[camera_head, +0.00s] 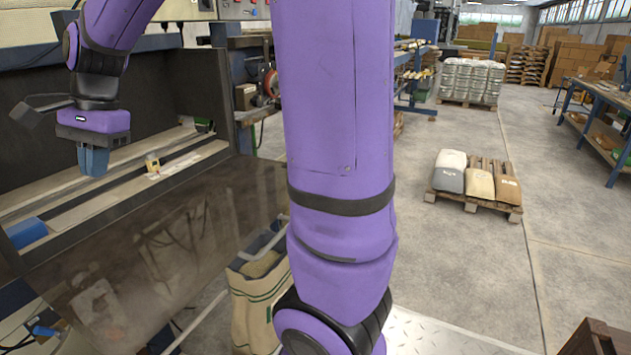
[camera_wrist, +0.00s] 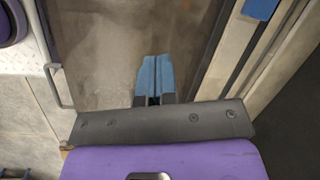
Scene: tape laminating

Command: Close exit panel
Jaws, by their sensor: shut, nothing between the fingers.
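The exit panel (camera_head: 165,245) is a brown, glossy, see-through sheet at lower left in the head view. It extends outward from the dark machine opening, so the panel stands open. In the wrist view the panel (camera_wrist: 95,50) fills the left and middle, with a bent metal handle (camera_wrist: 51,85) along its left edge. My gripper (camera_head: 93,162) hangs with its blue fingers pointing down in front of the opening. The fingers (camera_wrist: 154,72) are together and empty. The gripper appears over the panel's machine-side part, away from the handle; I cannot tell whether it touches.
Pale rails (camera_head: 125,190) run inside the machine, with a small yellow item (camera_head: 152,163) and a blue roller (camera_head: 27,232). A large beige sack (camera_head: 262,290) stands beside the panel's outer edge. My purple arm blocks the middle. A pallet with bags (camera_head: 480,185) stands farther right on open floor.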

